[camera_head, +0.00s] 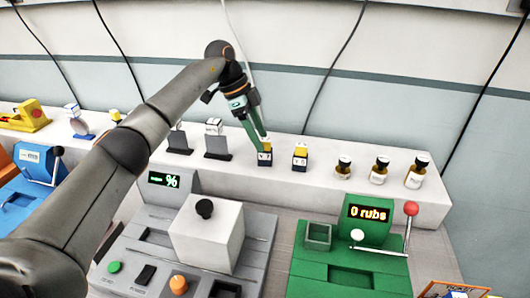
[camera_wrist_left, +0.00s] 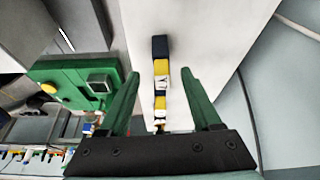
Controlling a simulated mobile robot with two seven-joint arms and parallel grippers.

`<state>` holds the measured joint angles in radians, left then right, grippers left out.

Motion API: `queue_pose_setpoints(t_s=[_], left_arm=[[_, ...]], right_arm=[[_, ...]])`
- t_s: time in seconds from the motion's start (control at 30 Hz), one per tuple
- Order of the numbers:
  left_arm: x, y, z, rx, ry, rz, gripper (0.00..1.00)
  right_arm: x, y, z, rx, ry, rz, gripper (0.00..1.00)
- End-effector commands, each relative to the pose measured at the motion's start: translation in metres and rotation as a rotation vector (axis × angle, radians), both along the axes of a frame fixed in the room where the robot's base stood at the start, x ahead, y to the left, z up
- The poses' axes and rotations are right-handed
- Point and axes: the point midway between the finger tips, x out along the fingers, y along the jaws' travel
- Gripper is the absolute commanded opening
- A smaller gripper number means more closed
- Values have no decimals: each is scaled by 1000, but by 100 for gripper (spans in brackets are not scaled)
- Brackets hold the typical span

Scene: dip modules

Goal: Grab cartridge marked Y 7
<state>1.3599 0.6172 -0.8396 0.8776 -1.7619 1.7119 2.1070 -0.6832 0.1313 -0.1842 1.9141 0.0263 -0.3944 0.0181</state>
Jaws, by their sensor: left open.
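Two small cartridges with dark blue, yellow and white parts stand on the white shelf. The left cartridge (camera_head: 264,159) has a label that seems to start with Y, its digit too small to read. The right cartridge (camera_head: 300,158) also has a Y label, its digit unclear. My left gripper (camera_head: 260,138) has green fingers and is open, just above the left cartridge. In the left wrist view the open fingers (camera_wrist_left: 158,74) are on either side of the line of the cartridges, the nearer cartridge (camera_wrist_left: 160,66) showing between them. My right gripper is not in view.
Several dark-capped bottles (camera_head: 380,171) stand right of the cartridges on the shelf (camera_head: 320,190). Two dark upright plates (camera_head: 217,146) stand to the left. A green machine (camera_head: 345,268) reading "0 rubs" and a grey machine (camera_head: 150,215) with a white block (camera_head: 207,235) stand in front.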

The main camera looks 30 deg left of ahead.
Motion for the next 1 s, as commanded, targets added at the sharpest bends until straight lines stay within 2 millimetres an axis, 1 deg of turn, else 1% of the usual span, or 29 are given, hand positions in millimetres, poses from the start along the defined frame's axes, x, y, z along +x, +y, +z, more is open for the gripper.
queue_pose_setpoints(t_s=[0.07,0.2,0.33,0.53,1.0], left_arm=[[3,-7,-11,-2,4,-2,65],[6,-13,-29,-1,2,-2,65],[7,-15,-34,-1,0,-1,65],[7,-15,-34,-1,-1,-1,64],[7,-14,-34,0,0,0,11]], right_arm=[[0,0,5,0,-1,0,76],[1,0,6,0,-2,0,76],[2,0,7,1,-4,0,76],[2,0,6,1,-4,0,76],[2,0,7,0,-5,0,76]])
